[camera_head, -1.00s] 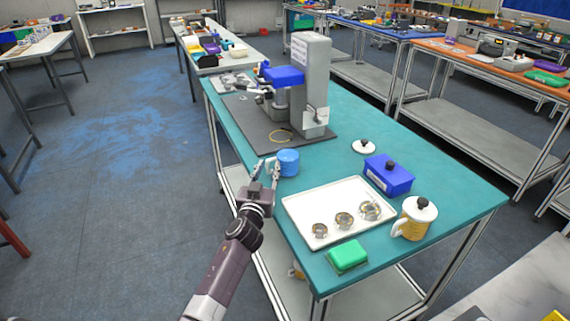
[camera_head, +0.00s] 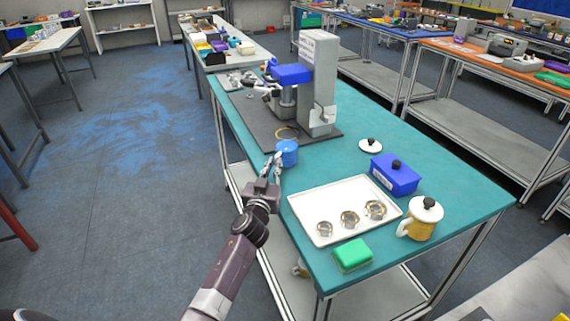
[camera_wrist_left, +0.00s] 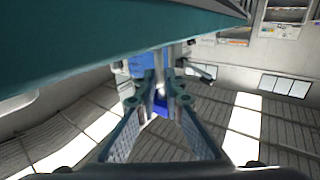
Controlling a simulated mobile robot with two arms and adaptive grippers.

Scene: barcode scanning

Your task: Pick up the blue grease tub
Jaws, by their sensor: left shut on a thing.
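The blue grease tub (camera_head: 288,153) is a small round light-blue tub near the left long edge of the teal table, in front of the grey press. My left gripper (camera_head: 274,164) is at the tub's near left side, its fingers shut on it. The tub looks upright and slightly raised from the table; the gap below it is hard to judge. In the left wrist view, the two fingers of my left gripper (camera_wrist_left: 162,88) are close together, and light blue of the tub (camera_wrist_left: 138,66) shows just beyond them. My right gripper is not in view.
The grey press (camera_head: 318,85) on its dark base plate stands just behind the tub. A white tray (camera_head: 302,212) with several metal rings, a blue box (camera_head: 396,178), a white lid (camera_head: 370,145), a yellow-and-white jug (camera_head: 421,222) and a green block (camera_head: 353,255) are on the teal table (camera_head: 430,160).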

